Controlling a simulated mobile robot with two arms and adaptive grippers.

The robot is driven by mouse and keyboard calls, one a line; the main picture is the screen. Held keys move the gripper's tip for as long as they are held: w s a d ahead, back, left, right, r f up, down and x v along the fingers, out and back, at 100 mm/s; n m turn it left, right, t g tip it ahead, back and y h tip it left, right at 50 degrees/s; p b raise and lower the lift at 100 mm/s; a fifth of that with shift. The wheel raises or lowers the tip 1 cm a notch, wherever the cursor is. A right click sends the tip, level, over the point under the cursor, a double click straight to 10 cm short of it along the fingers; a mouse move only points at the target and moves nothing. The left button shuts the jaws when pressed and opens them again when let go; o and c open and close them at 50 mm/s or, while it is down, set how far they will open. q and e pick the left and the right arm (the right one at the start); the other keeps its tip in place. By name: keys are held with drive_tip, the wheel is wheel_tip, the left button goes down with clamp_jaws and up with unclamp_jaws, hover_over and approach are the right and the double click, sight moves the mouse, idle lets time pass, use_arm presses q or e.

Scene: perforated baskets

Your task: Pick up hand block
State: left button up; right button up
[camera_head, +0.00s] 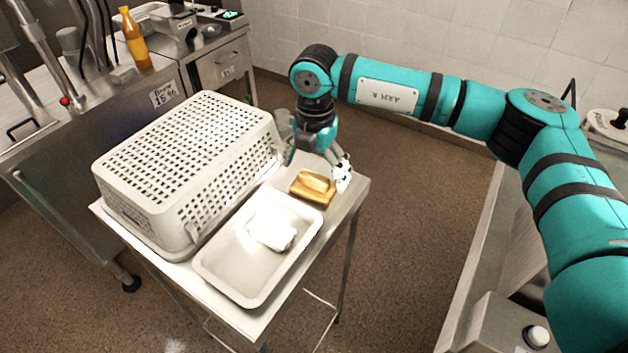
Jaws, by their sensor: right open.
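A yellow-brown block (313,188) with a raised upper part, which looks like the hand block, lies at the far right corner of a small metal table (342,193). My right gripper (316,169) is just above and behind the block. Its fingers are spread and empty, with one whitish fingertip close to the block's right side. Whether that finger touches the block I cannot tell. My left gripper is not in view.
A large perforated white basket (183,130) stands left of the block. A shallow white tray (215,268) holding a white object (270,230) lies in front of it. A sink counter with a yellow bottle (134,38) is at the left. Open floor (400,220) lies right of the table.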

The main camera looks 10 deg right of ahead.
sight(314, 175)
wheel_tip(314, 175, down, 4)
drive_tip(key=shift+a+r+p, duration=0.1)
drive_tip(key=shift+r+p, duration=0.1)
drive_tip(key=shift+p, duration=0.5)
drive_tip(key=shift+f, duration=0.2)
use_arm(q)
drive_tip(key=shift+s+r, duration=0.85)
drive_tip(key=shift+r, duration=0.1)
use_arm(e)
drive_tip(key=c, duration=1.1)
drive_tip(key=shift+r, duration=0.1)
wheel_tip(314, 175, up, 9)
drive_tip(key=b, duration=0.3)
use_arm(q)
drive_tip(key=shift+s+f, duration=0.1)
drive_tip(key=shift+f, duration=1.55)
use_arm(e)
drive_tip(key=shift+r, duration=0.45)
